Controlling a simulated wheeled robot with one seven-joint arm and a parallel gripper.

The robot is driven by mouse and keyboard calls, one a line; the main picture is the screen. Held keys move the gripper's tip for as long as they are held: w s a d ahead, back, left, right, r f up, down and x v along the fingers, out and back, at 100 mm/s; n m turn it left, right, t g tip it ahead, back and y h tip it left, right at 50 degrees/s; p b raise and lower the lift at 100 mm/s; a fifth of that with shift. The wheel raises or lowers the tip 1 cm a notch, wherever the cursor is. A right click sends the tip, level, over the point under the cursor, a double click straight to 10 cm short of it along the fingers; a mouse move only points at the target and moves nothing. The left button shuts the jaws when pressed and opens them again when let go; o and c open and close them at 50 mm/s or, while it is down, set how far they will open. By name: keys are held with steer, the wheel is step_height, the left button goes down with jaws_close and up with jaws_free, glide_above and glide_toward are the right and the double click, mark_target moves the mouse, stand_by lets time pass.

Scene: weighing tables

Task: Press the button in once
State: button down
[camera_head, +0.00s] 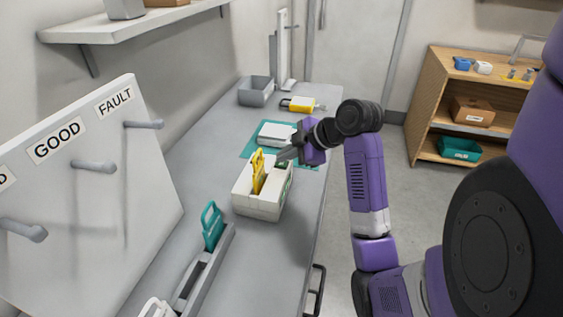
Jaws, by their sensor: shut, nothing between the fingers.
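I cannot make out a button clearly in the head camera view. A flat white device (274,133) lies on a teal mat (248,150) on the grey table. In front of it stands a white box (257,201) with a yellow upright piece (258,172) in its top and a green mark on its right side. My gripper (283,159) is shut and empty. In the picture its dark fingertips point left, by the back right edge of the white box and in front of the flat device. I cannot tell whether they touch anything. My gripper and wrist hide part of the mat.
A grey bin (257,93) and a yellow-and-black tool (299,104) sit farther back. A grey rack (203,271) with a teal handled piece (212,226) is in front. A pegged board (85,190) labelled GOOD and FAULT stands left. A wooden shelf (437,82) is beyond.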

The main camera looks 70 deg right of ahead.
mark_target(285, 164)
steer(key=shift+r+p, duration=0.3)
steer(key=shift+r, duration=0.25)
steer(key=shift+r, duration=0.15)
step_height(285, 164, up, 5)
steer(key=p, duration=0.4)
steer(key=shift+f, duration=0.2)
stand_by(0.6)
